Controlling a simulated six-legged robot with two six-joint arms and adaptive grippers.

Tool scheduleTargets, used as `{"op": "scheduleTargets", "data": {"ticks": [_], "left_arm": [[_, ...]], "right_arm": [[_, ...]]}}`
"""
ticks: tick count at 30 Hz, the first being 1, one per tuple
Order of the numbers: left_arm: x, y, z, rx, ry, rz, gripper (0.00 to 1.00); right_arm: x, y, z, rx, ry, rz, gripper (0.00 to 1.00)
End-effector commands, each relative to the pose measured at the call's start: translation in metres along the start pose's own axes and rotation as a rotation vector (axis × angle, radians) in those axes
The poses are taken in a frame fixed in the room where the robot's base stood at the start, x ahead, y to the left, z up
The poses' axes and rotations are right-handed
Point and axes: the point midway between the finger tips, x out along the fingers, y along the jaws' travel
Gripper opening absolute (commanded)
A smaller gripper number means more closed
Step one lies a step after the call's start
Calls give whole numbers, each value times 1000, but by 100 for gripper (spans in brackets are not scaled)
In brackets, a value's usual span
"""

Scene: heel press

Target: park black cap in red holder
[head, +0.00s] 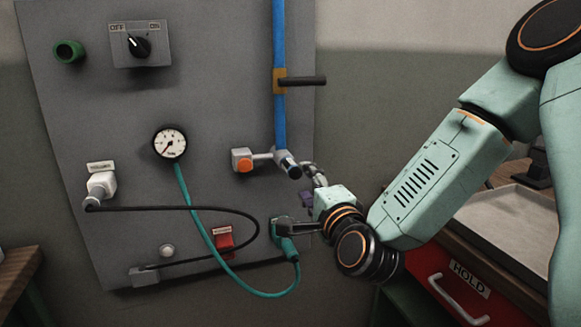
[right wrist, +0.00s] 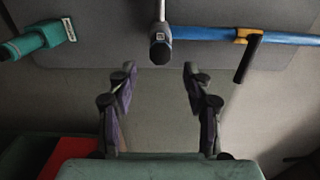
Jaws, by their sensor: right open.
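The black cap (head: 291,168) sits on the end of a metal fitting at the foot of the blue pipe. In the right wrist view the dark cap (right wrist: 160,50) faces me, on a pale stem. My right gripper (head: 300,198) is open and empty, below and right of the cap in the head view. In the right wrist view its fingertips (right wrist: 160,76) spread to either side below the cap, apart from it. The red holder (head: 225,238) is low on the grey panel, with a pale label on top. My left gripper is out of view.
A teal plug (head: 286,242) with a teal hose is close to my lower finger. A black cable (head: 190,208) loops across the panel near the holder. A black lever (head: 304,81) sticks out from the blue pipe. A red HOLD drawer (head: 455,285) is at right.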

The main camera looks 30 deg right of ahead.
Motion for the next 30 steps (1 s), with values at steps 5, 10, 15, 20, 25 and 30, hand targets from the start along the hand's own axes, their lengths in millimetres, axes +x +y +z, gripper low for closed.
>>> {"op": "scheduleTargets", "data": {"ticks": [5,10,15,20,25,30], "left_arm": [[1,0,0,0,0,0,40],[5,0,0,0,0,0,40],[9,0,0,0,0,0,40],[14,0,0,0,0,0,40],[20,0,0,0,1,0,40],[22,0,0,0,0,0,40]], "right_arm": [[3,0,1,-2,-2,0,51],[18,1,2,-6,-3,-1,51],[42,1,2,-7,-3,-2,51],[63,1,2,-6,-2,-2,51],[81,2,2,-5,-3,0,51],[91,1,2,-4,-3,1,51]]}}
